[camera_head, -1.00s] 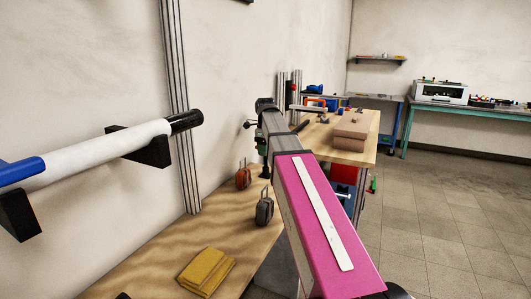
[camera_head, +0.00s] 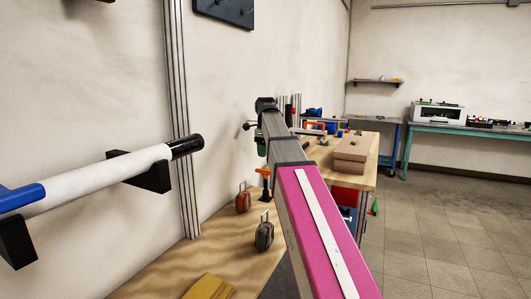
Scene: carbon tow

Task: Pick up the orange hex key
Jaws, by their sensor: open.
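The orange hex key (camera_head: 263,171) has an orange T-shaped handle on a dark shaft. It stands upright near the back of the plywood bench (camera_head: 175,262), by the wall. My pink and grey arm reaches across from the lower right. Its end with my gripper (camera_head: 262,149) hangs just above the orange handle in the picture. The gripper is open and empty. It is small and partly hidden by the wrist, so its fingers and its exact gap to the handle cannot be made out.
An orange padlock-shaped object (camera_head: 243,203) and a dark grey one (camera_head: 264,236) stand close in front of the key. A yellow block (camera_head: 210,287) lies nearer. A white roll (camera_head: 95,180) is held on the left wall. A second bench (camera_head: 360,180) holds boxes.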

